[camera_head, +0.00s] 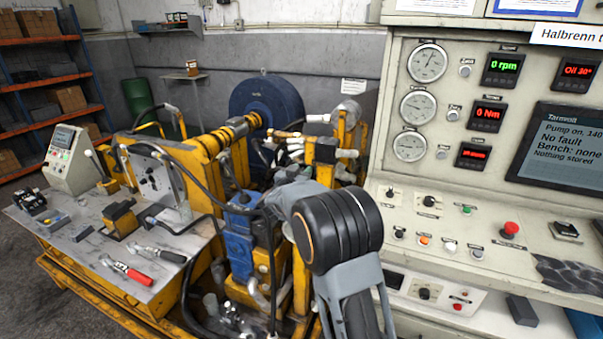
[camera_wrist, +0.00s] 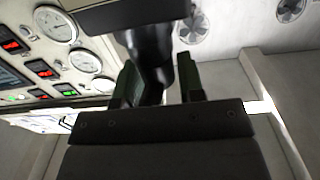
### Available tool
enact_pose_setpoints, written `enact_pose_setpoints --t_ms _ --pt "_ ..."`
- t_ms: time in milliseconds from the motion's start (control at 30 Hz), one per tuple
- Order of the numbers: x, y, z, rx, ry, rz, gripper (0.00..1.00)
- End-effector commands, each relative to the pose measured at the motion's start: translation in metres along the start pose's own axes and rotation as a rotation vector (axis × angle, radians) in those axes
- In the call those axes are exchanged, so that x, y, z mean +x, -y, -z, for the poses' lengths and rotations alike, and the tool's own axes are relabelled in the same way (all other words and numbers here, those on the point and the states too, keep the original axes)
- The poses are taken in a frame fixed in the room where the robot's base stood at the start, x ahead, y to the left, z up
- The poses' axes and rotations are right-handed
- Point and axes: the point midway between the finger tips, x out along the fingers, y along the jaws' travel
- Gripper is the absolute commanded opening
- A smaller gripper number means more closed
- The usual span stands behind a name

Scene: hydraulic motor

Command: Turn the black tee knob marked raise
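In the wrist view my gripper (camera_wrist: 160,80) has its two dark green fingers apart, with pale background showing between them. A black rounded piece with a stem (camera_wrist: 152,50) comes down from the top of that view and lies between or just beyond the fingers. I cannot tell whether it is the black tee knob or whether a finger touches it. In the head view my arm stands in front of the yellow test stand and hides my gripper. Several small black knobs sit on the console, one of them this knob (camera_head: 429,201); the raise label cannot be read.
The cream console (camera_head: 480,225) with gauges, red displays and a red emergency button (camera_head: 511,229) stands at right. A blue valve block (camera_head: 240,240) and hoses are close left of my arm. A metal bench (camera_head: 90,240) holds red-handled and black-handled tools.

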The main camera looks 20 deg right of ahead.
Motion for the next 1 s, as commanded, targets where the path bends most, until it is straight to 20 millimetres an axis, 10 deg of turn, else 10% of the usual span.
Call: enact_pose_setpoints --t_ms 533,1000 --pt "-0.009 0.001 -0.001 0.000 0.002 0.003 0.54" --pt "-0.098 0.001 -0.001 0.001 0.000 0.005 0.54"
